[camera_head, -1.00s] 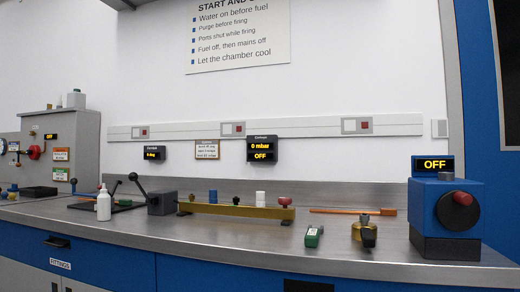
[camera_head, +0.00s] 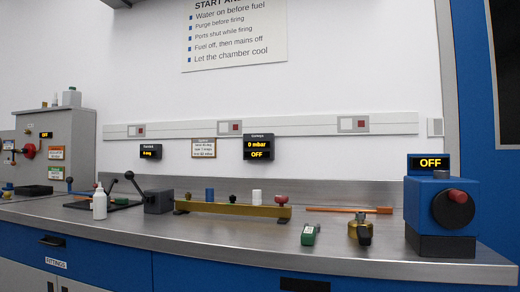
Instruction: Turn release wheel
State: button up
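No part is labelled release wheel where I can read it, so I cannot tell which one it is. A blue box (camera_head: 423,205) at the right end of the bench has a round black wheel (camera_head: 441,209) with a red knob (camera_head: 458,196) on its front. A dark red knob (camera_head: 281,199) stands at the right end of a brass bar (camera_head: 233,210) on the bench. A red handle (camera_head: 29,151) is on the grey cabinet (camera_head: 70,128) at the far left. My gripper is not in view.
The display on the blue box (camera_head: 430,162) reads OFF. The bench's front middle is clear.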

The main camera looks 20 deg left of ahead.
aim_at(281, 200)
jog(key=u, duration=1.3)
jog(key=k, duration=1.1)
jog(key=z, duration=0.8)
jog(key=i, duration=1.15)
jog(key=u, duration=0.7)
